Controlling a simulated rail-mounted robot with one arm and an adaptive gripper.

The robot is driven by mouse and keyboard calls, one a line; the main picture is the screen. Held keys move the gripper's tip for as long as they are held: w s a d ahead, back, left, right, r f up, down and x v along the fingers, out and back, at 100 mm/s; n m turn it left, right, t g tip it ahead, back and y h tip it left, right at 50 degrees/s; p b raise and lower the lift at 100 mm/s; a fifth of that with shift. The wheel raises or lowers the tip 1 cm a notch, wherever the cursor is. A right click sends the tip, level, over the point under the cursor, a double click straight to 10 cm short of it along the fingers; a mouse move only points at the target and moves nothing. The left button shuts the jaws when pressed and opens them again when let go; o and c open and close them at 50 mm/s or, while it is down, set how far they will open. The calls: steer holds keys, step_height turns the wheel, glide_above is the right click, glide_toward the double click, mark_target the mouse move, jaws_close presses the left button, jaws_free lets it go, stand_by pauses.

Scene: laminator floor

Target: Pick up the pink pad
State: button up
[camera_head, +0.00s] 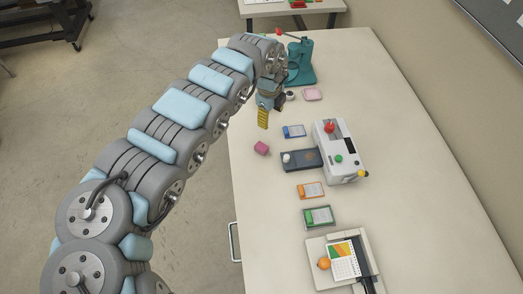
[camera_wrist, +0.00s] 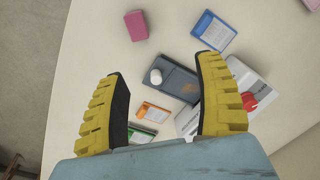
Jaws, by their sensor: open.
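A flat pale pink pad (camera_head: 312,94) lies on the table near the teal machine. The corner of a pale pink thing (camera_wrist: 314,4) shows at the top right edge of the wrist view. A smaller, darker pink block (camera_head: 261,148) lies nearer the table's left edge; it also shows in the wrist view (camera_wrist: 136,25). My gripper (camera_head: 263,119), with yellow ribbed fingers, is above the table, between the pad and the block in the head view. In the wrist view my gripper (camera_wrist: 163,72) is open, with nothing held between its fingers.
A white machine (camera_head: 338,150) with a dark tray (camera_head: 300,160) stands mid-table. Blue (camera_head: 294,131), orange (camera_head: 311,191) and green (camera_head: 319,216) cards lie around it. The teal machine (camera_head: 300,62) is at the far end; a paper trimmer (camera_head: 318,250) is at the near end.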

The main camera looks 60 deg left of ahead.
steer(key=s, duration=0.3)
steer(key=b, duration=0.1)
glide_above(262, 146)
steer(key=shift+g, duration=0.4)
steer(key=f, duration=1)
steer(key=shift+d+f, duration=0.2)
steer(key=shift+f, duration=0.1)
steer(key=shift+s+a+f+b, duration=0.1)
steer(key=shift+f+b, duration=0.15)
steer(key=shift+f, duration=1.5)
steer(key=shift+a+f+b, duration=0.1)
steer(key=shift+f+b, duration=0.1)
steer(key=shift+f, duration=1.55)
steer(key=shift+c, duration=0.3)
steer(key=c, duration=1.1)
steer(key=shift+r, duration=0.15)
